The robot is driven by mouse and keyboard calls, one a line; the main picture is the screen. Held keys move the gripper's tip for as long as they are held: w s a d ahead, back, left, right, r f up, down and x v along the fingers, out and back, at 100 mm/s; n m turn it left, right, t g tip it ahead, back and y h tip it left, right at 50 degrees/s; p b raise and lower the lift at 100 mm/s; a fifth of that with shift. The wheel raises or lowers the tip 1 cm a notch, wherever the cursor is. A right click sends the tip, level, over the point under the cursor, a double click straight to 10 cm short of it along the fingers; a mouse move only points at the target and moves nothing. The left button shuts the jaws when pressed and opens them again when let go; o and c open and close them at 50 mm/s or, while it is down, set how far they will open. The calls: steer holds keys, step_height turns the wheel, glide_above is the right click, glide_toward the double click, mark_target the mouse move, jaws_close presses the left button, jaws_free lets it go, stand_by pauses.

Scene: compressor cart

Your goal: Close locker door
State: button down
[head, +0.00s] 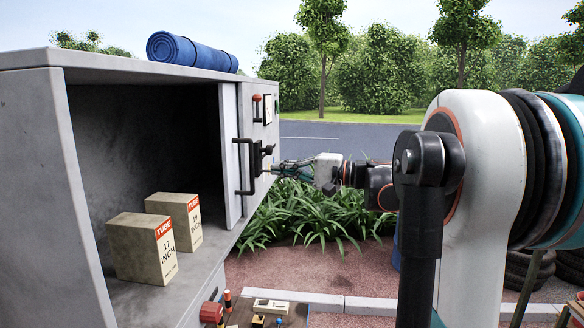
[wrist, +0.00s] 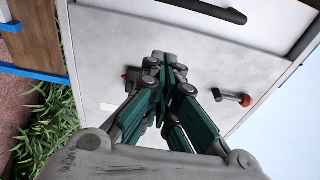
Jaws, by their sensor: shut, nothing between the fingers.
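The grey locker (head: 35,150) stands open at the left, its dark inside exposed. A pale door panel (head: 230,150) covers only the right part of the opening. A black bar handle (head: 240,168) is on the panel's outer side, and a black bar also shows at the top of the wrist view (wrist: 205,10). My gripper (head: 272,166) is just right of the handle and the dark latch part. In the wrist view my gripper (wrist: 168,68) has its fingers together with nothing between them, over the grey panel face (wrist: 100,50). I cannot tell whether the tips touch it.
Two tube boxes (head: 145,248) (head: 175,220) sit on the locker floor. A blue roll (head: 190,52) lies on top. A red-knobbed lever (head: 257,107) is above the handle. Below is a tray with small items (head: 268,312). Plants (head: 310,215) stand behind.

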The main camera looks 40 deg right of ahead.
steer(key=a, duration=0.1)
steer(key=a+p, duration=0.1)
steer(key=a, duration=0.3)
steer(key=shift+w+a+r, duration=0.1)
steer(key=shift+w+r, duration=0.05)
steer(key=shift+w, duration=0.3)
